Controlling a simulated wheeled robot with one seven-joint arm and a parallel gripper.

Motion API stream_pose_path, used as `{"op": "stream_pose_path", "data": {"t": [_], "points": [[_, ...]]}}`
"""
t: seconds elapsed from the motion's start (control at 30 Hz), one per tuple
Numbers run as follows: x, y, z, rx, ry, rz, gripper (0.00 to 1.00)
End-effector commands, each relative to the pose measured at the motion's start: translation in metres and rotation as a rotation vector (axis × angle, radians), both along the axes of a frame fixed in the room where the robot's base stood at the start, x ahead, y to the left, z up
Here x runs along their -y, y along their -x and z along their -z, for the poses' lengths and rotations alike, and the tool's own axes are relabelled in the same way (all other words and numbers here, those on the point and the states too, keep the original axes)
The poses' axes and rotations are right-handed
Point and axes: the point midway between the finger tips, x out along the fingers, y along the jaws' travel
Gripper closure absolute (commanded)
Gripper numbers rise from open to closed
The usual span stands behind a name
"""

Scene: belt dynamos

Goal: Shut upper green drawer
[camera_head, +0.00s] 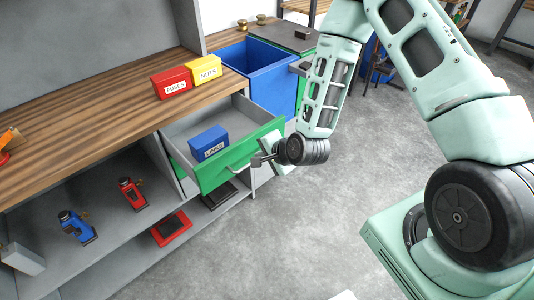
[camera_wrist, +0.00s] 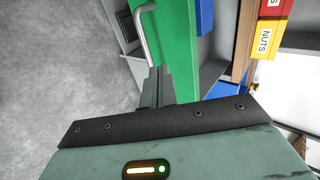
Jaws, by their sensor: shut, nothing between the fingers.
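The upper green drawer (camera_head: 213,175) is pulled out from under the wooden worktop, and a blue box (camera_head: 209,142) sits inside it. Its green front also shows in the wrist view (camera_wrist: 178,35), with a grey bar handle (camera_wrist: 141,35). My gripper (camera_head: 257,161) is shut and empty at the drawer's front, near the right end of the handle. In the wrist view the closed fingers (camera_wrist: 156,85) are close to the green front and the handle's end. I cannot tell whether they touch it.
Red (camera_head: 172,83) and yellow (camera_head: 204,71) boxes stand on the wooden worktop (camera_head: 90,115) above. A blue bin (camera_head: 262,72) stands beyond the drawer. Blue (camera_head: 76,226) and red (camera_head: 131,193) tools stand on the lower shelf. The grey floor (camera_head: 300,235) in front is clear.

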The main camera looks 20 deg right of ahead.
Motion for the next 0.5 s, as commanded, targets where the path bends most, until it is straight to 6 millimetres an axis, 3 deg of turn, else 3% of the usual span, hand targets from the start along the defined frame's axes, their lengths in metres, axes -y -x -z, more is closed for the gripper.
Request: {"op": "stream_pose_path", "data": {"t": [0.3,0.5], "points": [[-0.013,-0.039,0.038,-0.001,0.002,-0.001,1.0],[-0.018,-0.055,0.054,-0.001,0.003,-0.002,1.0]]}}
